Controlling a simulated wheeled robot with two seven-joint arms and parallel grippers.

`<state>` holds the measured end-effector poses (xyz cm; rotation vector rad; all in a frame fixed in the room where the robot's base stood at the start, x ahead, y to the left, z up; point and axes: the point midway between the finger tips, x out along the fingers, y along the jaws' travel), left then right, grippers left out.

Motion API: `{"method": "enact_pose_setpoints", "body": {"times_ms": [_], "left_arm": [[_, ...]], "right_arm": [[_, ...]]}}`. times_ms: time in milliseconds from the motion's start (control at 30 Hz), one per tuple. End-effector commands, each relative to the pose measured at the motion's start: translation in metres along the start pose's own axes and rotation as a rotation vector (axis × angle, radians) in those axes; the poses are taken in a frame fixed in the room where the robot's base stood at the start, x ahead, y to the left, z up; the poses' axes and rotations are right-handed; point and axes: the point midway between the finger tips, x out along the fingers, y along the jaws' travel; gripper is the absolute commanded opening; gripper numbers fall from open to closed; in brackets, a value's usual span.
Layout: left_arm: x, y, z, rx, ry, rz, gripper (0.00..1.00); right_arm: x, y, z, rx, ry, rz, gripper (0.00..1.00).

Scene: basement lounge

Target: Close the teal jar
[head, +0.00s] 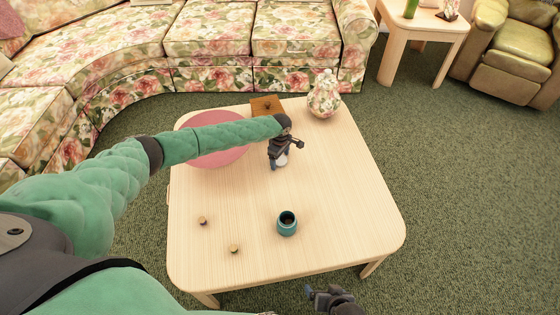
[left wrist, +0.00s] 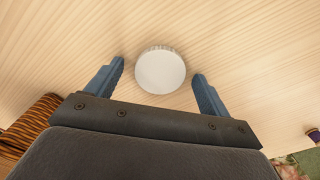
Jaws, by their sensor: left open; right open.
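The teal jar (head: 287,230) stands upright on the light wooden table near its front, its mouth open and dark inside. A white round piece with a ridged rim (left wrist: 160,70) lies between the spread fingers of my left gripper (left wrist: 160,85); whether the fingers touch it is unclear. In the head view my left gripper (head: 281,158) is open over the table behind the jar, partly hiding the white piece. Two small tan pieces (head: 202,220) (head: 233,248) lie left of the jar; I cannot tell if they are stoppers. My right gripper (head: 325,296) is open and empty, beyond the table's front edge.
A pink round mat (head: 215,157) lies partly under my left arm. A brown wooden box (head: 266,103) and a lidded floral jar (head: 324,100) stand at the table's back. The right side of the table (head: 360,190) is clear. A floral sofa (head: 210,40) is behind.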

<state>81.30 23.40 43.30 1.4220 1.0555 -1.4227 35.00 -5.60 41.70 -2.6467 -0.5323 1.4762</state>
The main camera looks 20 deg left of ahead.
Motion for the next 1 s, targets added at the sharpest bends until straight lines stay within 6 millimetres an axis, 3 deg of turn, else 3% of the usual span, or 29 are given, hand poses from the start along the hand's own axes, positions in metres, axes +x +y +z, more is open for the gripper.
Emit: {"method": "enact_pose_setpoints", "body": {"times_ms": [300, 533, 567, 1000], "left_arm": [[0.0002, 0.0, 0.0002, 0.0, 0.0, 0.0, 0.81], [0.0002, -0.0001, 0.0001, 0.0, 0.0, 0.0, 0.36], [0.0002, -0.0001, 0.0001, 0.0, 0.0, 0.0, 0.34], [-0.0052, 0.0, 0.0001, 0.0, 0.0, 0.001, 0.33]], "right_arm": [[0.0002, 0.0004, -0.0004, 0.0, 0.001, 0.001, 0.88], [0.0004, 0.0007, -0.0015, -0.001, 0.003, 0.001, 0.88], [0.0004, 0.0007, -0.0017, -0.001, 0.003, 0.001, 0.88], [0.0003, 0.0007, -0.002, -0.001, 0.003, 0.001, 0.88]]}}
